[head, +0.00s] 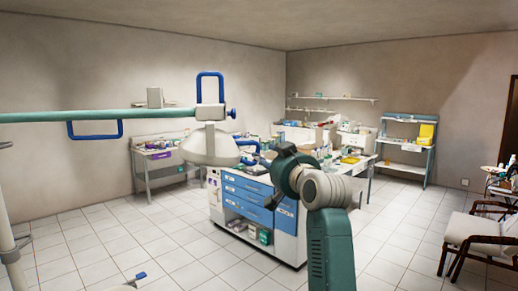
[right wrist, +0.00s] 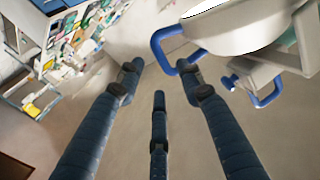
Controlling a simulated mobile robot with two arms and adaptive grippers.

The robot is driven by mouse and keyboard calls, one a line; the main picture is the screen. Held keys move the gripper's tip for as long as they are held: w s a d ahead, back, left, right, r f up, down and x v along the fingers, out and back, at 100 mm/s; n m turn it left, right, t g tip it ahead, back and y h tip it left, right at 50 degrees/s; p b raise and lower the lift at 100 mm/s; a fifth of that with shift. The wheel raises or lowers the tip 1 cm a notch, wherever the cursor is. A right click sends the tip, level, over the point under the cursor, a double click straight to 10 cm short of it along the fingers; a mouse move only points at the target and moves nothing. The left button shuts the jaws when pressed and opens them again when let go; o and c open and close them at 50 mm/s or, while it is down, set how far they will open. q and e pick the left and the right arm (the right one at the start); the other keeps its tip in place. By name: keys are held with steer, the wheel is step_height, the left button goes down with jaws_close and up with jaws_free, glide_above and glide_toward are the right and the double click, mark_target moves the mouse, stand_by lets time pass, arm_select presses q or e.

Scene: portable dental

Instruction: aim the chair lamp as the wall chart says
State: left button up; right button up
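The chair lamp has a white dish-shaped head (head: 208,147) below a pale joint with a blue loop (head: 210,74), on a green horizontal arm (head: 100,115). A blue handle (head: 247,144) sticks out of the head's right side. My right gripper (head: 272,172) is just right of this handle, its fingers partly hidden by my wrist. In the right wrist view my right gripper (right wrist: 160,85) has its fingers spread, with nothing held. The blue handle (right wrist: 158,48) is beyond the fingertips, overlapping the right finger; contact is unclear. The wall chart and my left gripper are not in view.
Another blue handle (head: 95,136) hangs under the lamp arm. A cabinet with blue drawers (head: 247,200) stands behind my right arm. A side table (head: 162,152), a shelf unit (head: 405,145) and a chair (head: 480,232) stand farther out. The tiled floor at left is mostly clear.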

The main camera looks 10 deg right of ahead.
mark_target(259, 149)
steer(key=shift+w+a+p, duration=0.2)
steer(key=shift+w+p, duration=0.3)
steer(key=shift+w, duration=0.7)
steer(key=shift+w+a+p, duration=0.15)
steer(key=shift+w+p, duration=0.4)
steer(key=shift+w, duration=0.6)
steer(key=shift+w+a+p, duration=0.2)
steer(key=shift+w+p, duration=0.3)
steer(key=shift+w, duration=0.7)
jaws_close()
steer(key=shift+r, duration=0.15)
